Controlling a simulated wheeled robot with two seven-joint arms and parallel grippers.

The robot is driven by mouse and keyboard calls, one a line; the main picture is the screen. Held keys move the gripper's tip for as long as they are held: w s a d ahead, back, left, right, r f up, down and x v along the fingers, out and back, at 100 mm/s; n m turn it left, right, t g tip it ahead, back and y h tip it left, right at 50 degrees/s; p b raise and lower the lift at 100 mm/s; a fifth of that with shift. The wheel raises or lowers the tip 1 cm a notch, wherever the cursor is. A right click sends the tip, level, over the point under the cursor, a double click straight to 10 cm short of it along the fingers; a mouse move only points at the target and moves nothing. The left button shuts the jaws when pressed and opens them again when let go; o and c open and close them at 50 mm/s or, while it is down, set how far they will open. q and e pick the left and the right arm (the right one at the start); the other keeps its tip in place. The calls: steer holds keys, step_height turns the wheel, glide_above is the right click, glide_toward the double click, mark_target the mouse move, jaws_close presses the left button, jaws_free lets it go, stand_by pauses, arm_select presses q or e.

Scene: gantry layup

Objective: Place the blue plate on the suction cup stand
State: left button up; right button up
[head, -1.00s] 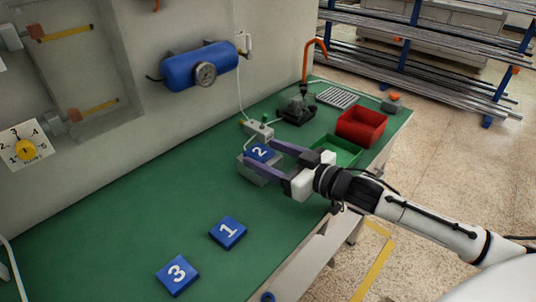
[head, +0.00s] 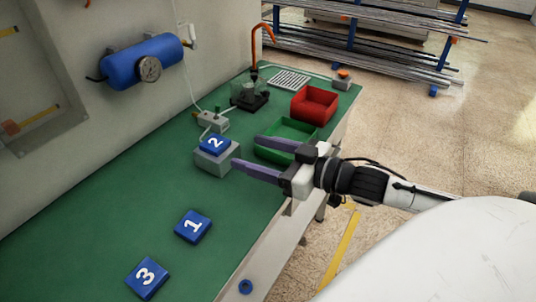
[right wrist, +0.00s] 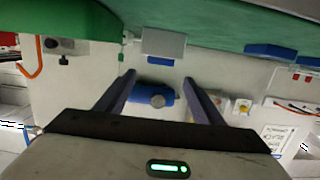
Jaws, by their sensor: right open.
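The blue plate marked 2 (head: 215,145) lies flat on top of the grey block-shaped stand (head: 217,161) on the green bench. Any suction cups under it are hidden. My right gripper (head: 247,151) is open and empty, just right of the stand, with its two purple fingers pointing toward it. The right wrist view shows the same stand (right wrist: 163,44) beyond the spread fingers, with nothing between them. Blue plates marked 1 (head: 193,226) and 3 (head: 147,277) lie on the bench nearer the front. My left gripper is not in view.
A green bin (head: 283,145) is close behind the right gripper, with a red bin (head: 314,103) farther back. A small valve unit (head: 212,121) stands behind the stand. A blue tank (head: 142,61) hangs on the wall. The bench's left part is clear.

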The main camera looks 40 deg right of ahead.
steer(key=shift+v, duration=1.45)
stand_by(1.0)
